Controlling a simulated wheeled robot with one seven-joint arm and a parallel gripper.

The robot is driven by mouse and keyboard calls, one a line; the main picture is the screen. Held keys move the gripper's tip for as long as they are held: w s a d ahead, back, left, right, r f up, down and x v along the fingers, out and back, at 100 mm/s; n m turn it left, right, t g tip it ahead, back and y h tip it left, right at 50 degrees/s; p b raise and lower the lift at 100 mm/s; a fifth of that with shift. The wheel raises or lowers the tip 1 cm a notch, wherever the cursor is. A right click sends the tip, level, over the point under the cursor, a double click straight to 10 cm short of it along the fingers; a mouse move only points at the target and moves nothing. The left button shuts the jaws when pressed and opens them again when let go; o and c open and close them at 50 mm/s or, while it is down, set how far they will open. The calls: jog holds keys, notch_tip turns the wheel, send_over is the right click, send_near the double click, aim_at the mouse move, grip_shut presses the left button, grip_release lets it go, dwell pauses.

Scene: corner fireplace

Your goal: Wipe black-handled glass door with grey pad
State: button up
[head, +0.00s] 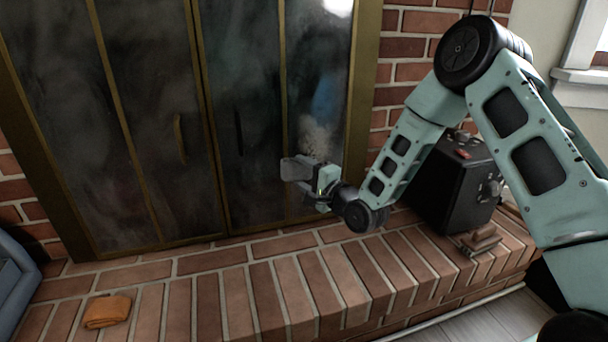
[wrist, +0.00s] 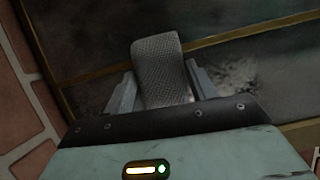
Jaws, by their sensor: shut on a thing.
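The glass door with the black handle (head: 239,132) is the right-hand door (head: 262,60) of a brass-framed fireplace front, and it looks shut. Its dark glass is hazy, with a pale speckled patch (head: 318,137) just above my gripper (head: 320,182). My gripper is shut on the grey pad (head: 296,168), in front of the lower right part of this door. In the wrist view the textured pad (wrist: 162,72) stands up between the two fingers of my gripper (wrist: 160,80). I cannot tell whether the pad touches the glass.
The left door has a brass handle (head: 179,138). An orange folded cloth (head: 107,311) lies on the brick hearth (head: 235,290). A black box (head: 455,182) stands at right, with a small brown object (head: 476,242) before it. A blue container (head: 15,280) is at far left. The hearth's middle is clear.

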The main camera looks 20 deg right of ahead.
jog(key=shift+w, duration=0.95)
